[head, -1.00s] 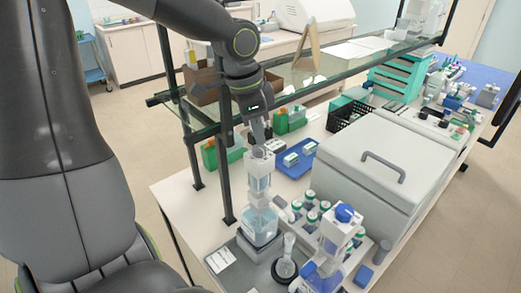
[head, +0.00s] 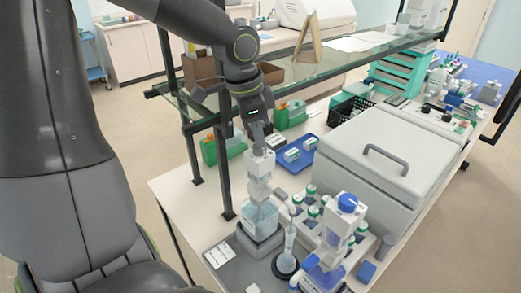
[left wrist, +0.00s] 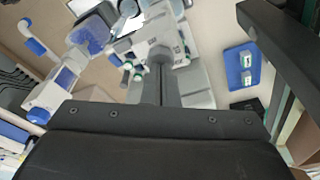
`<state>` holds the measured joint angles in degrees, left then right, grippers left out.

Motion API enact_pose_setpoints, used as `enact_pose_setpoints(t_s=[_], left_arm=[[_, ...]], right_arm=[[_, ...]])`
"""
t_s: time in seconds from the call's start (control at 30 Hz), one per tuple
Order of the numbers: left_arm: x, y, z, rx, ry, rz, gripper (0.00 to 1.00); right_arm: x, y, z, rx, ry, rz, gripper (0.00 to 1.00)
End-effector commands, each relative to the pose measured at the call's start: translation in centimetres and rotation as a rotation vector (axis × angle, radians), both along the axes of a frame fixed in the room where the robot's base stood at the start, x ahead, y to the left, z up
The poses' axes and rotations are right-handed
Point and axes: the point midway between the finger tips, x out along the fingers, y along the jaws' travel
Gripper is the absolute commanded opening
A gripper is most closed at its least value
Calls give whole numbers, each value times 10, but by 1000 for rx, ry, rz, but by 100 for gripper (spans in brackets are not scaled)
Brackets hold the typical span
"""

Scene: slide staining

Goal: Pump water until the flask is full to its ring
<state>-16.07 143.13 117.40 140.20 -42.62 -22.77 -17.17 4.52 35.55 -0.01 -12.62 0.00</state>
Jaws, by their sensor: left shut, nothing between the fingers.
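A dispenser bottle with a white pump head (head: 260,165) and pale blue liquid in its clear body (head: 259,217) stands upright on a grey block at the bench's front. My left gripper (head: 259,148) points down at the top of the pump head, its fingers shut with nothing between them; I cannot tell whether they touch it. The shut fingers also show in the left wrist view (left wrist: 161,72). The narrow-necked flask (head: 287,262) stands upright on a dark round base just right of the bottle. It looks pale blue; its ring and liquid level are too small to read. My right gripper is not in view.
A second dispenser with a blue cap (head: 347,203) stands right of the flask, close to several green-capped bottles (head: 311,211). A large grey lidded box (head: 372,160) is behind. A glass shelf (head: 310,68) and its dark posts (head: 222,165) are close to my left arm.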

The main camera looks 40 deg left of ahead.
Motion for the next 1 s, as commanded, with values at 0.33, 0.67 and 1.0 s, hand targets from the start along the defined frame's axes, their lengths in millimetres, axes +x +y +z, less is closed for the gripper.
enact_pose_setpoints(t_s=[0.33, 0.67, 1.0], left_arm=[[-2, -1, -16, -1, 7, -1, 0], [-2, -1, -20, -1, 7, -1, 0], [-2, -1, -22, -1, 8, -1, 0]], right_arm=[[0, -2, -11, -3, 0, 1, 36], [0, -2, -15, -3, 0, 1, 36], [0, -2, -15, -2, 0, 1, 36]])
